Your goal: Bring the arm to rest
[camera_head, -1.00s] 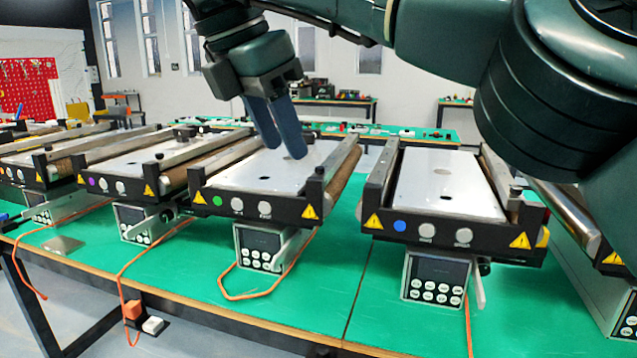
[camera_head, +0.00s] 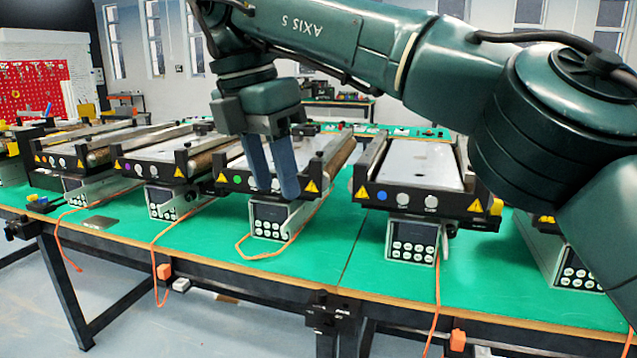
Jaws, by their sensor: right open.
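My right arm reaches in from the right side, and its gripper (camera_head: 275,187) hangs fingers-down. Its two blue-grey fingers are parted with nothing between them. The fingers are in front of the front end of the mini conveyor with the green button (camera_head: 238,178), and hide part of its front panel. I cannot tell whether they touch it. My left gripper does not show.
Several mini conveyors stand in a row on the green table (camera_head: 180,243), including one with a blue button (camera_head: 382,196) and one with a purple button (camera_head: 127,167). Orange cables hang over the table's front edge. Open floor lies in front.

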